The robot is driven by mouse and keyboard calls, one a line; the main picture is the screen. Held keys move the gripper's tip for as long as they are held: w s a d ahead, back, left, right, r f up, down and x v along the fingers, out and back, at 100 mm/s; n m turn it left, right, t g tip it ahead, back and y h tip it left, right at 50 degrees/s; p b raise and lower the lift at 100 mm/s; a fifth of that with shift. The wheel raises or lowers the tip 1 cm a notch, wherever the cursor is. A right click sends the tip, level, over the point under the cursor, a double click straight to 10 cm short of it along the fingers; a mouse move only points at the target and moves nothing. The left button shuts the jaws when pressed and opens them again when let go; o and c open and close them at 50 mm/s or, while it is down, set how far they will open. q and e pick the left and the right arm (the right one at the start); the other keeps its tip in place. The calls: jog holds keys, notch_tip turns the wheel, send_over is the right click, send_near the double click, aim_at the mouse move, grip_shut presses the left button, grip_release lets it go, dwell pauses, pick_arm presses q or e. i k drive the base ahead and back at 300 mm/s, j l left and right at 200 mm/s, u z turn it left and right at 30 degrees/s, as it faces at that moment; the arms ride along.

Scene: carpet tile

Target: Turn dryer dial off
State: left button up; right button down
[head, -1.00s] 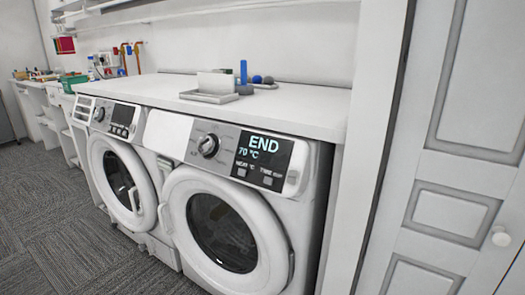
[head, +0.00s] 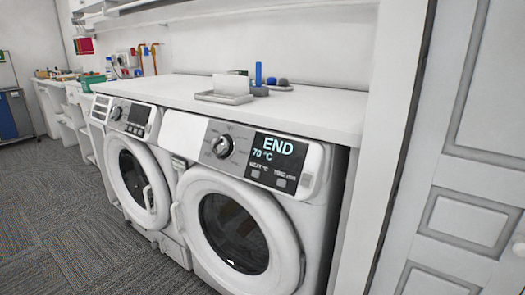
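Two white front-loading machines stand side by side under a white counter. The nearer, right-hand machine (head: 318,218) has a round dark and silver dial (head: 222,146) on its grey panel. Its black display (head: 275,157) reads "END" and "70 °C". The left-hand machine (head: 174,168) has a smaller dial (head: 116,112) and a dark screen (head: 138,115). Both round doors look shut. Which machine is the dryer is not labelled legibly. Neither of my grippers is in view.
The white counter (head: 330,112) above holds a tray (head: 224,98), a blue cylinder (head: 258,74) and small round items. A panelled white door (head: 460,215) is at the right. Grey carpet (head: 60,215) lies clear at the left front.

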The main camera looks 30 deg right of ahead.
aim_at(221, 145)
jog(key=i+j+z, duration=0.15)
jog(key=z, duration=0.7)
jog(key=i+j+z, duration=0.2)
jog(key=j, duration=0.2)
jog(key=i+j+z, duration=0.2)
jog(key=j, duration=0.2)
jog(key=j+z, duration=0.25)
jog(key=j, duration=0.15)
jog(key=i+j+z, duration=0.2)
jog(key=j, duration=0.25)
jog(key=k+l, duration=0.05)
jog(key=k, duration=0.05)
